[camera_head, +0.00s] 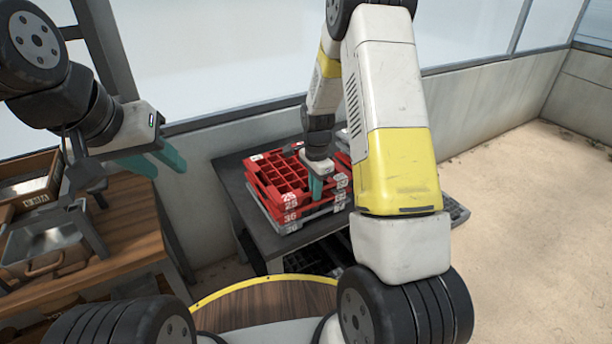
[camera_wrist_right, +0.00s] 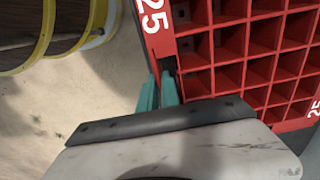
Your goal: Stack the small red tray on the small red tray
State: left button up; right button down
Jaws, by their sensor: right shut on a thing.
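A small red tray (camera_head: 280,170) with square cells and a white 25 on its side is at the top of a stack, seen in the head view. My right gripper (camera_head: 316,186) is shut on its near side wall. In the right wrist view the right gripper's teal fingers (camera_wrist_right: 160,92) close on the rim of this red tray (camera_wrist_right: 232,75). Another small red tray (camera_head: 291,206), also marked 25, is just below; I cannot tell whether the two touch. My left gripper (camera_head: 154,163) is open and empty, away to the left.
A red tray marked 36 (camera_head: 291,217) and a grey tray (camera_head: 291,228) lie lower in the stack. The stack stands on a dark table (camera_head: 233,180) by the wall. A wooden bench (camera_head: 130,220) with a metal pan (camera_head: 50,250) is at left. My right arm hides part of the table.

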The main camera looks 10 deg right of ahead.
jog(key=shift+f, duration=0.1)
jog(key=c, duration=1.6)
grip_release()
jog(key=s+r+n+t+y, duration=0.1)
jog(key=s+r+n, duration=0.15)
jog(key=r, duration=0.75)
jog(key=s+r+n+t, duration=0.1)
jog(key=s+r, duration=0.2)
jog(key=r, duration=0.8)
jog(key=s+r+n+t, duration=0.1)
jog(key=s+r+n, duration=0.2)
jog(key=s, duration=0.3)
jog(key=s+a+r+n+t, duration=0.1)
jog(key=s+r+n, duration=0.2)
jog(key=s, duration=0.3)
jog(key=s+a+r+n+t+y, duration=0.1)
jog(key=s+r+n+t, duration=0.1)
jog(key=s+n, duration=0.3)
jog(key=shift+s+a+r, duration=0.1)
jog(key=shift+s+r, duration=0.65)
jog(key=shift+s, duration=0.15)
